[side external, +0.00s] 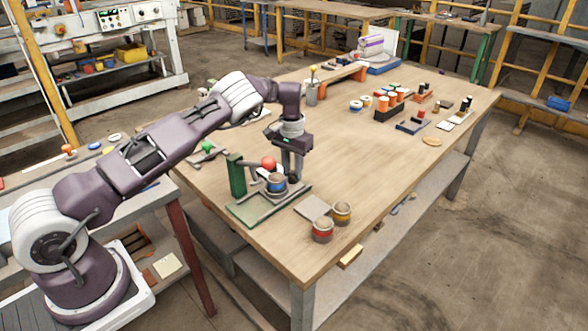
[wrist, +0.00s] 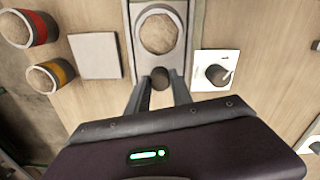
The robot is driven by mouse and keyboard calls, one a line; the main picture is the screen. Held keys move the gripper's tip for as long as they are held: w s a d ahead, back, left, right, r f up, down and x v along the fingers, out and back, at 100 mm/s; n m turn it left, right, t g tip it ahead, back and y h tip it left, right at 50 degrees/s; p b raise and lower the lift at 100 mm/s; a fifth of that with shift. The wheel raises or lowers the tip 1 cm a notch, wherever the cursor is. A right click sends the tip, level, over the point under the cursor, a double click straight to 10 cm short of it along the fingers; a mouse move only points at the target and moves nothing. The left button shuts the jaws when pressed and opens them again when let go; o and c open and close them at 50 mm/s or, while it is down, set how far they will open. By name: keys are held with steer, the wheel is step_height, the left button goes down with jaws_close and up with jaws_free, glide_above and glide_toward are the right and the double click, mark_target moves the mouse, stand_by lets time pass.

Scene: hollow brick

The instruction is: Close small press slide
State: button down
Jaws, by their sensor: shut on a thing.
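The small press (side external: 237,176) stands near the table's front left corner, with a green column, a flat green base and a red ball (side external: 268,162) on its lever. A blue-banded can (side external: 277,184) sits on its grey slide, in front of the column. In the wrist view, the slide (wrist: 141,66) carries the round, tan-topped can (wrist: 158,33) and has a dark knob (wrist: 160,74) at its near end. My gripper (side external: 291,178) points down beside the can. Its fingers (wrist: 160,84) are shut on the knob. How far the slide stands out is hard to tell.
A red-banded can (side external: 322,230), a yellow-banded can (side external: 342,213) and a flat grey plate (side external: 312,208) lie at the table's front edge. A white plate with a dark round part (wrist: 217,70) lies right of the slide in the wrist view. The table's middle is clear.

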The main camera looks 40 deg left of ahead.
mark_target(271, 180)
steer(key=s, duration=0.8)
steer(key=shift+s+a, duration=0.1)
steer(key=shift+a, duration=0.1)
steer(key=c, duration=1.1)
jaws_free()
steer(key=shift+s, duration=0.1)
steer(key=shift+d, duration=0.15)
steer(key=shift+r, duration=0.15)
